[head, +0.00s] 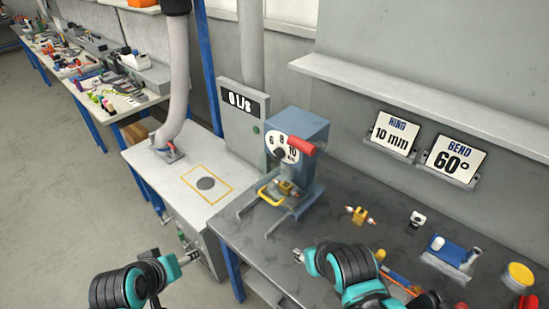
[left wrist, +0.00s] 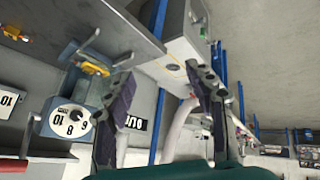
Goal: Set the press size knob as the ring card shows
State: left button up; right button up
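The blue press (head: 300,128) stands on the dark bench with a white dial (head: 291,140) marked 6, 8 and 10. A dark knob (head: 280,153) sits on the dial; where it points is too small to tell. The dial also shows upside down in the left wrist view (left wrist: 62,122). The ring card (head: 394,133) reads 10 mm. My left gripper (head: 192,257) is left of and below the press, apart from it; its fingers are spread and empty in the left wrist view (left wrist: 162,72). My right gripper (head: 299,256) is over the bench in front of the press; its fingers are unclear.
A bend card (head: 455,159) reads 60°. Small parts and a blue block (head: 452,255) lie to the right. A hose (head: 177,80) stands on the left table.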

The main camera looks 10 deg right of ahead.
pick_arm(q)
jog(key=w+d+r+n+h, duration=0.2)
jog(key=w+d+n+h, duration=0.4)
jog(key=w+d, duration=0.5)
jog(key=n+t+h+b, duration=0.25)
jog(key=n+h, duration=0.45)
jog(key=n, duration=0.9)
send_near(276, 156)
jog(key=d, duration=0.1)
jog(key=shift+t, duration=0.35)
jog(key=x, duration=0.5)
jog(key=b+x, duration=0.1)
jog(key=x, duration=0.1)
jog(key=shift+w+f, duration=0.3)
jog(key=shift+w+d, duration=0.3)
jog(key=shift+d, duration=0.15)
jog(key=shift+r, duration=0.1)
jog(key=shift+c, duration=0.3)
jog(key=c, duration=1.1)
